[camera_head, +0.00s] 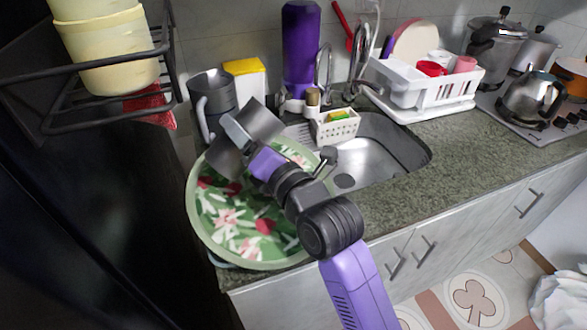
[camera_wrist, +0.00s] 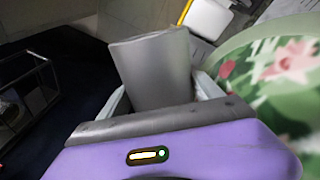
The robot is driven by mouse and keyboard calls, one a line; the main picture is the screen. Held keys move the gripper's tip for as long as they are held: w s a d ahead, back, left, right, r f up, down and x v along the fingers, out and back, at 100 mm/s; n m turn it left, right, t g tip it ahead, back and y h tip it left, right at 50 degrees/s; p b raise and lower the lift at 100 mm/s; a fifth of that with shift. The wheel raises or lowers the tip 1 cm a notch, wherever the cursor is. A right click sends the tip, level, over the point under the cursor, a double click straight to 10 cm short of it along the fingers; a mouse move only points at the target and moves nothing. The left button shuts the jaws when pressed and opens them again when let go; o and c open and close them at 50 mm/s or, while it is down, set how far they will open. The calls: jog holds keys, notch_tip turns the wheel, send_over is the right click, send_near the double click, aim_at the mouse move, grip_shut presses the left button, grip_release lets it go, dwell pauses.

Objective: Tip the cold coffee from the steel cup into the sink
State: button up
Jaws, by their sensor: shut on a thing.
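The steel cup (camera_head: 225,158) is a plain dull-grey cylinder, held over the left side of the large green floral tray in the head view. It lies aslant there, and one finger of my gripper (camera_head: 240,136) crosses it. In the wrist view the steel cup (camera_wrist: 155,68) stands between both fingers, so my gripper is shut on it. Its opening and any coffee inside are not visible. The steel sink (camera_head: 375,160) is to the right of my gripper, partly covered by the green tray and my arm. The cup is left of the basin, not over it.
The green floral tray (camera_head: 222,233) overlaps the sink's left side. A grey jug (camera_head: 211,88) and a yellow-white box (camera_head: 246,80) stand behind the cup. A white caddy (camera_head: 338,129) and tap (camera_head: 361,50) are at the sink's back. A dark rack (camera_head: 85,62) is left.

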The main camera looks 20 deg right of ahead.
jog(key=shift+d+f+m+p, duration=0.1)
jog(key=shift+f+m+p, duration=0.05)
jog(key=shift+m+p, duration=1)
jog(key=shift+f+m+p, duration=0.15)
jog(key=shift+m+p, duration=0.7)
jog(key=shift+p, duration=0.45)
jog(key=shift+w+d+f+m+h+b, duration=0.15)
jog(key=shift+d+m+b, duration=0.3)
jog(key=shift+d+b, duration=0.05)
jog(key=shift+w+d+f+m+h+b, duration=0.1)
jog(key=shift+d+m+h+b, duration=0.05)
jog(key=shift+d+m+b, duration=0.3)
dwell(0.4)
jog(key=shift+d+r+m+p, duration=0.25)
jog(key=shift+r+m+p, duration=0.25)
jog(key=shift+m, duration=0.4)
dwell(0.6)
jog(key=shift+w+d+f+m, duration=0.1)
jog(key=shift+d+f+m, duration=0.1)
jog(key=shift+m, duration=0.4)
